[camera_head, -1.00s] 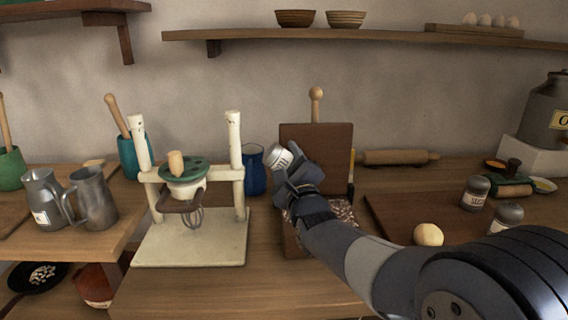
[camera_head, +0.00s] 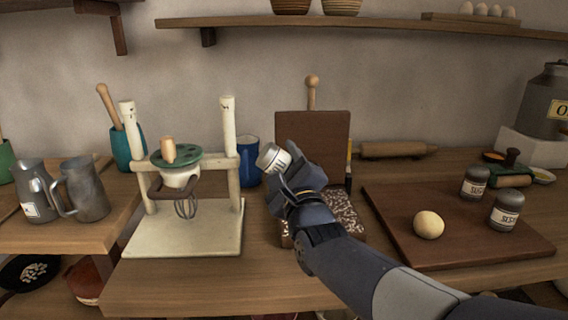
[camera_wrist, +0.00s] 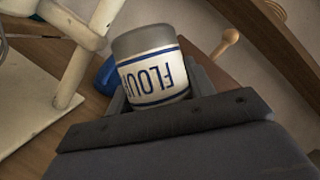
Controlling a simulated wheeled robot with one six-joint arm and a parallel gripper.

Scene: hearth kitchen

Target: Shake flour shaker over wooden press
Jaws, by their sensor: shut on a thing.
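My gripper (camera_head: 283,172) is shut on the flour shaker (camera_head: 271,158), a small white can with a grey cap. In the wrist view the flour shaker (camera_wrist: 153,72) shows blue bands and the word FLOUR upside down. In the head view it is tilted, its grey end toward the upper left. The wooden press (camera_head: 312,130) is a dark brown upright board with a round-knobbed handle, standing behind my gripper. Its lower part has a speckled surface (camera_head: 346,212), partly hidden by my gripper and arm. The shaker is in front of the board's left side.
A cream mixer stand (camera_head: 190,236) with a whisk stands to the left, a blue cup (camera_head: 249,160) behind it. To the right, a dark board (camera_head: 480,242) holds a dough ball (camera_head: 428,225) and two shakers (camera_head: 506,210). A rolling pin (camera_head: 398,150) lies behind.

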